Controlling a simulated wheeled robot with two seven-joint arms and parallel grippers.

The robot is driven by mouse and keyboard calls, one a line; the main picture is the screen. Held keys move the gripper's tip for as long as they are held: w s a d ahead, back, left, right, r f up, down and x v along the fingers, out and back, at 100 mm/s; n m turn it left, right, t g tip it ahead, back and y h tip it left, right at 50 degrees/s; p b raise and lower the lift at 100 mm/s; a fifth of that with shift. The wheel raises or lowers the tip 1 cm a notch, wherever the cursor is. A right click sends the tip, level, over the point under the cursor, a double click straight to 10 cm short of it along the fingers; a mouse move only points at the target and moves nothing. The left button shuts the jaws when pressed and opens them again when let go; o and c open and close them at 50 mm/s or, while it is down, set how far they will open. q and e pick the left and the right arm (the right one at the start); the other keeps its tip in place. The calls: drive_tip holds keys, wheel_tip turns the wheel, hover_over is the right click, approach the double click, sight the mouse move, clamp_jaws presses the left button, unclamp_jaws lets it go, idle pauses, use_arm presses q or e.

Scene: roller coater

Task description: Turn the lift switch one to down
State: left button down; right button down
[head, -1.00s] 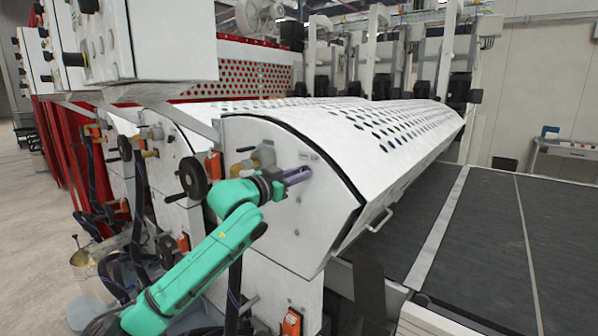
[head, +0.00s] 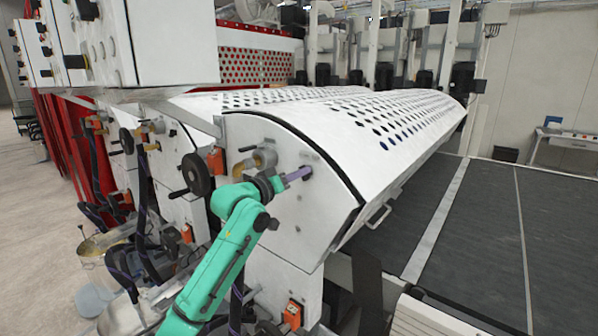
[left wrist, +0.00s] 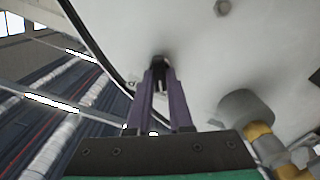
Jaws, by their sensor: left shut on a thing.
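The lift switch is a small dark knob (left wrist: 158,68) on the white end panel (head: 290,225) of the roller coater. My left gripper (left wrist: 160,80) has its purple fingers closed around it, and the fingers hide most of the switch. In the head view my green left arm reaches up from below, with the left gripper (head: 300,173) at the upper part of the panel, below its curved edge. Which way the switch points cannot be told. My right gripper is not in view.
A black handwheel (head: 196,174) and a brass fitting (head: 266,158) sit left of the gripper. The perforated white hood (head: 400,115) extends behind. A dark conveyor bed (head: 480,250) lies to the right. An orange switch box (head: 292,314) is below.

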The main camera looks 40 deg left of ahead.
use_arm(q)
drive_tip(key=shift+f, duration=0.15)
idle(0.3)
drive_tip(key=c, duration=0.8)
unclamp_jaws()
drive_tip(key=s+b, duration=0.6)
drive_tip(key=s, duration=0.8)
drive_tip(key=shift+s+d+b, duration=0.15)
drive_tip(key=shift+s+b, duration=0.15)
drive_tip(key=shift+s, duration=0.05)
